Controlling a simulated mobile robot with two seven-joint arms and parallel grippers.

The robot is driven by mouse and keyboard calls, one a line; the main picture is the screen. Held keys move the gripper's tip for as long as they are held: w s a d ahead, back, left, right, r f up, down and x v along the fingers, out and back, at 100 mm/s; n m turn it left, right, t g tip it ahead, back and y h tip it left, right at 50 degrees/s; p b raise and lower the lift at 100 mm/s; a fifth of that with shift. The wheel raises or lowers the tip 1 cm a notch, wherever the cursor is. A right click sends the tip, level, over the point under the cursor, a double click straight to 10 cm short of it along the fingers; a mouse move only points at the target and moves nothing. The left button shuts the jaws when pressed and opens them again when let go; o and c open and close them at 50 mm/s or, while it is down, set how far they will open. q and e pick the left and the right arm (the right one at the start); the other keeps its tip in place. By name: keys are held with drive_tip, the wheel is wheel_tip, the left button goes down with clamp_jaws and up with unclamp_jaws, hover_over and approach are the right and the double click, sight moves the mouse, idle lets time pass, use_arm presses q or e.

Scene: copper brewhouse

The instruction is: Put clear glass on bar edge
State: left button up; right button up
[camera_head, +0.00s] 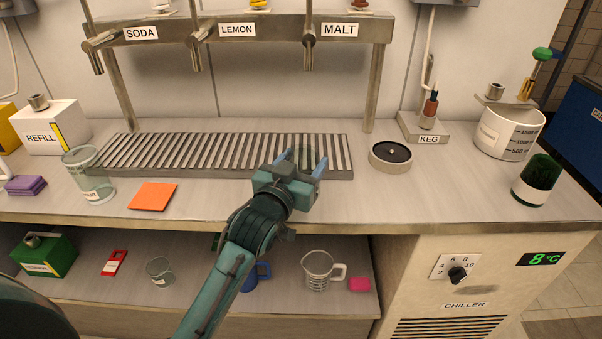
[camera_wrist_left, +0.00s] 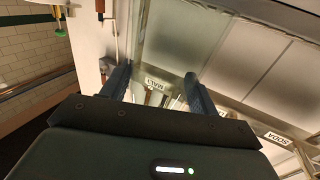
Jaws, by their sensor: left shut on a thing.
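My left gripper (camera_head: 304,166) is above the counter at the right part of the slatted drip tray, below the MALT tap. Its fingers are shut on a see-through glass (camera_head: 303,155), which shows only faintly between the blue fingertips. In the left wrist view the gripper (camera_wrist_left: 157,88) has its two fingers apart, and the glass between them is hard to make out. The bar counter (camera_head: 420,205) has its front edge below and in front of the gripper. My right gripper is not in view.
A labelled clear glass (camera_head: 90,178) and an orange mat (camera_head: 153,196) stand left; a green glass (camera_head: 537,182) stands right. The drip tray (camera_head: 228,153) and a round black-topped dish (camera_head: 390,156) lie behind. The counter front between the dish and green glass is clear.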

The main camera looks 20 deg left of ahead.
use_arm(q)
drive_tip(key=shift+f, duration=1.05)
drive_tip(key=shift+f, duration=0.15)
drive_tip(key=o, duration=1.2)
drive_tip(key=shift+s, duration=0.1)
drive_tip(key=s+a, duration=0.1)
drive_tip(key=s, duration=1.1)
drive_tip(key=s+d+f+g, duration=0.1)
drive_tip(key=s+f+g, duration=0.1)
drive_tip(key=s+f, duration=0.2)
drive_tip(key=s+d+f+g+h, duration=0.1)
drive_tip(key=s+f, duration=0.3)
drive_tip(key=f, duration=0.4)
drive_tip(key=s+d+f+g+h, duration=0.1)
drive_tip(key=s+d+f+g, duration=0.1)
drive_tip(key=f, duration=0.4)
drive_tip(key=shift+s+d+m+g, duration=0.2)
drive_tip(key=shift+s+g, duration=0.15)
drive_tip(key=shift+s, duration=0.35)
drive_tip(key=shift+s+d+m+g, duration=0.2)
drive_tip(key=shift+s+g, duration=0.15)
drive_tip(key=shift+s, duration=0.35)
